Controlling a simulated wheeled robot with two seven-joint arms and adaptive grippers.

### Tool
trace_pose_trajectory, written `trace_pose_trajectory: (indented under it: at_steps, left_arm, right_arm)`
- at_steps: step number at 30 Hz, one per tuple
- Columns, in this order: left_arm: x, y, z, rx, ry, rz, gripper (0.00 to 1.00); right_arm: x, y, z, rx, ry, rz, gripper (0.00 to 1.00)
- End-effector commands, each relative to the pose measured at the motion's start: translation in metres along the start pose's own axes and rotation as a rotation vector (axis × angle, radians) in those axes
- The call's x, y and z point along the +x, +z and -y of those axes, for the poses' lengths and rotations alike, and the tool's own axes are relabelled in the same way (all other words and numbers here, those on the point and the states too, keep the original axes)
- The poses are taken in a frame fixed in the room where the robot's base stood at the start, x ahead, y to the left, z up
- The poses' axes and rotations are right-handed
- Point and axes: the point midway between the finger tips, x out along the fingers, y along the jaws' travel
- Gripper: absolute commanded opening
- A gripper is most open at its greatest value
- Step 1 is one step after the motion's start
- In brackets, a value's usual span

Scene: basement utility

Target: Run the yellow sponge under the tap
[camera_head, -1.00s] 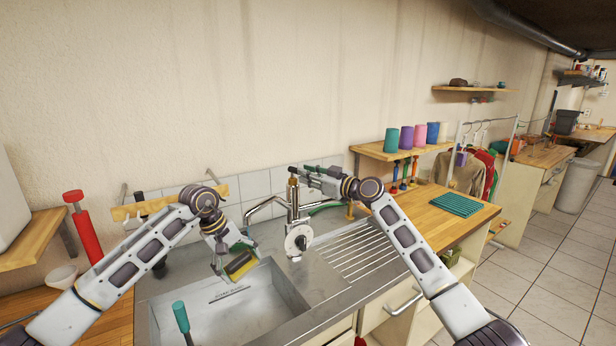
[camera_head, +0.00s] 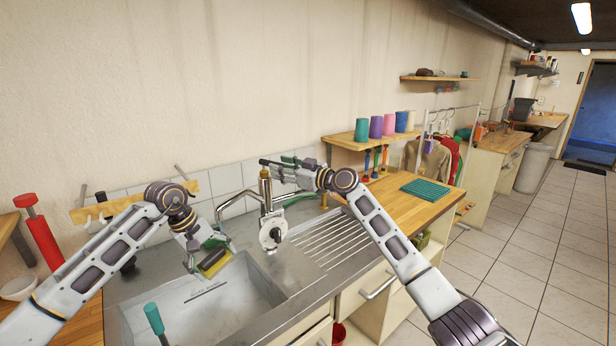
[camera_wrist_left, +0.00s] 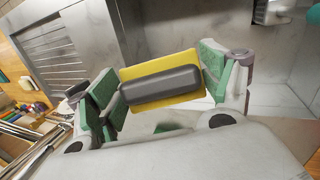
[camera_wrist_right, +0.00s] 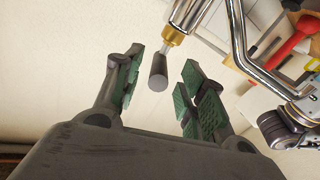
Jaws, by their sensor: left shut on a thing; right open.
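The yellow sponge (camera_head: 217,268) has a dark grey block on one face. In the left wrist view the sponge (camera_wrist_left: 203,92) sits between both green pads. My right gripper (camera_head: 282,167) is open beside the top of the tap. In the right wrist view, the tap's dark lever (camera_wrist_right: 158,72) with a brass collar shows between the open fingers (camera_wrist_right: 158,85), with gaps on both sides. No water is visible.
A teal-handled tool (camera_head: 154,319) stands at the basin's front left. The ribbed drainboard (camera_head: 335,240) lies right of the tap. A green mat (camera_head: 433,191) lies on the wooden counter. A shelf with several coloured cups (camera_head: 388,125) is on the wall behind.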

Motion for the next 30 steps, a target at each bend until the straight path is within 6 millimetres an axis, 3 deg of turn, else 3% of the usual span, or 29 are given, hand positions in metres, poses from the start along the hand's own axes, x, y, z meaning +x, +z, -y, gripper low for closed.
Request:
trace_pose_trajectory:
  at_steps: [30]
  left_arm:
    - [0.0, 0.0, 0.0, 0.0, 0.0, 0.0, 0.61]
  right_arm:
    - [-0.098, 0.004, -0.001, 0.001, -0.001, 0.005, 0.41]
